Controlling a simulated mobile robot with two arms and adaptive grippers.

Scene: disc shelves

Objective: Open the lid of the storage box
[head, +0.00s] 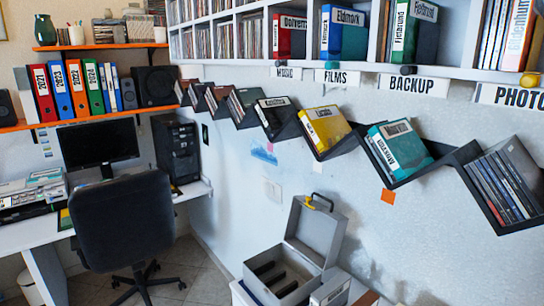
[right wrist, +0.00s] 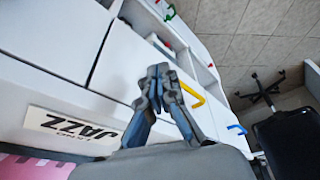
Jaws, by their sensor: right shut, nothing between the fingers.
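The grey storage box (head: 258,289) stands low at the bottom middle of the head view, near the wall. Its lid (head: 315,236) stands raised at the back, and the inside shows dark slots or items. A black handle with a yellow part (head: 318,203) is at the lid's top edge. My right gripper (right wrist: 158,82) shows only in the right wrist view. Its fingers are together and empty, in front of white cabinet fronts, and the box cannot be made out there. My left gripper is in neither view.
A black office chair (head: 122,222) stands at the desk on the left. A zigzag shelf (head: 445,163) with discs runs along the wall above the box. In the right wrist view, a yellow handle (right wrist: 193,96) and a JAZZ label (right wrist: 73,130) are close to the gripper.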

